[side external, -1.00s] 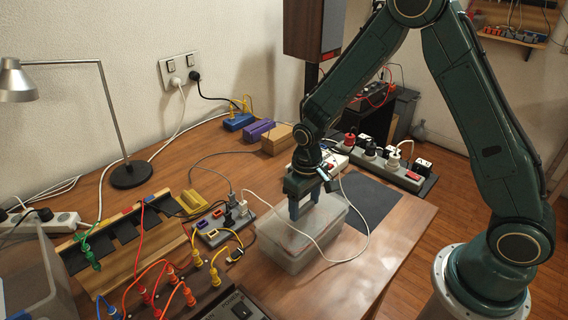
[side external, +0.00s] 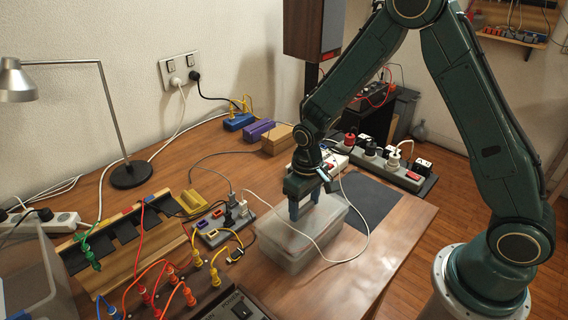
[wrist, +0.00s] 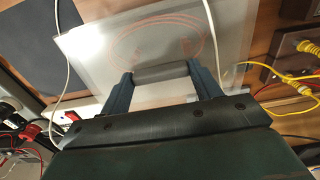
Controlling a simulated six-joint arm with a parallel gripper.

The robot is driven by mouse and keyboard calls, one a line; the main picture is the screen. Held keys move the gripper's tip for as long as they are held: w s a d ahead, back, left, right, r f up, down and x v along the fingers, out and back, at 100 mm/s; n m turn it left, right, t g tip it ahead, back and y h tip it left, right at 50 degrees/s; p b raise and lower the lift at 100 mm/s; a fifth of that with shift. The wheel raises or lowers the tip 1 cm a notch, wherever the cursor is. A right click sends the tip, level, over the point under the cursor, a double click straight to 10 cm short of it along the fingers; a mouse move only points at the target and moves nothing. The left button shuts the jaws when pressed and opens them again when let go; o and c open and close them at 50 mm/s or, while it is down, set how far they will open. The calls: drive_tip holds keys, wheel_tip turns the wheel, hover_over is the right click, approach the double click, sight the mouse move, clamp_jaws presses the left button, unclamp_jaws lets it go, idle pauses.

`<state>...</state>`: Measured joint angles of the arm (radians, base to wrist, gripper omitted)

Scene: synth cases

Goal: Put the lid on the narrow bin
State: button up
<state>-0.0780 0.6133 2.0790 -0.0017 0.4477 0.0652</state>
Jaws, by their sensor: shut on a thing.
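The narrow bin (side external: 290,255) is a translucent box standing near the front edge of the wooden table. A pale translucent lid (wrist: 85,60) lies over its top, with a grey raised grip (wrist: 160,73) in the middle. My gripper (side external: 304,207) points down over the bin. In the wrist view my gripper (wrist: 162,85) has one finger on each side of the lid's grip and is shut on it. Orange-red loops show faintly through the lid. I cannot tell whether the lid's edge touches the rim all round.
A white cable (side external: 335,258) runs across the bin's top. A larger translucent bin (side external: 40,275) stands at the far left. A dark mat (side external: 370,195) and a power strip (side external: 385,165) lie behind to the right. Plugs and coloured cables crowd the left; the front right tabletop is clear.

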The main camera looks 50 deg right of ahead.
sight(304, 206)
drive_tip(key=shift+f, duration=0.8)
drive_tip(key=o, duration=1.1)
drive_tip(key=shift+r, duration=6.85)
drive_tip(key=shift+r, duration=0.1)
